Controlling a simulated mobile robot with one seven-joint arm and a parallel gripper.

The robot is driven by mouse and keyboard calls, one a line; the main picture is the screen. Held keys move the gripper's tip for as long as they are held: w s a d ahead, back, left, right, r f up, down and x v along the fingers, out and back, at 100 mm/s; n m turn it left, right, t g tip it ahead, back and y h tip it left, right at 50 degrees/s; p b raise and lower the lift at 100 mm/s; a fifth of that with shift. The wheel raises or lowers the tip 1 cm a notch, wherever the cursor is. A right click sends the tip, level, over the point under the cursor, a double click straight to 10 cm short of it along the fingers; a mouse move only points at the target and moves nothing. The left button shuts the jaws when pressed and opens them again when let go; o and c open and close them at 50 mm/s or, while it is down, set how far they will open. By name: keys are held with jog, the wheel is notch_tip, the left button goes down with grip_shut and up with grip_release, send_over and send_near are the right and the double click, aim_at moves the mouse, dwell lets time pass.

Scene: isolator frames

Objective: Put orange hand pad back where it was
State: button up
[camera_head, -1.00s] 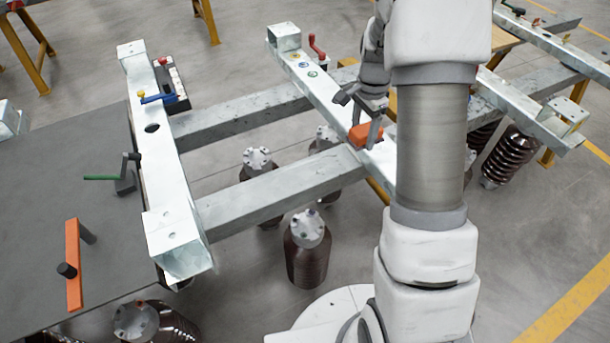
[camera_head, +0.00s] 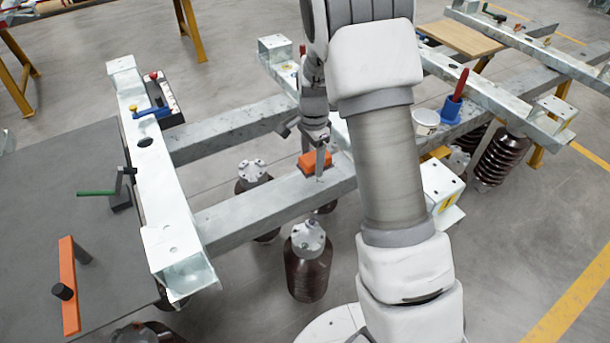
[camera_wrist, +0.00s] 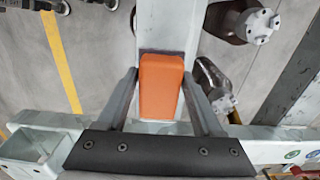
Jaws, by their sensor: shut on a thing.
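The orange hand pad (camera_head: 313,162) is between the fingers of my gripper (camera_head: 309,150), near the galvanized cross beam (camera_head: 270,197) in the head view. In the wrist view the orange pad (camera_wrist: 160,86) sits between the two fingers of my gripper (camera_wrist: 163,88), which is shut on it. A grey beam lies behind the pad there; I cannot tell whether the pad touches it. My arm hides part of the frame to the right.
A grey table (camera_head: 60,220) at left carries an orange bar with black pegs (camera_head: 68,285) and a green-handled crank (camera_head: 115,190). Brown insulators (camera_head: 305,270) stand below the beams.

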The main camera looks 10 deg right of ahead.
aim_at(305, 182)
jog(key=shift+w+a+f, duration=0.15)
jog(key=shift+a+f, duration=0.4)
jog(key=shift+a, duration=0.3)
jog(key=shift+a+f, duration=0.1)
jog(key=shift+f, duration=0.1)
jog(key=shift+f+b, duration=0.6)
jog(key=shift+f, duration=1.15)
jog(key=shift+f, duration=0.1)
jog(key=shift+f, duration=0.15)
jog(key=o, duration=1.3)
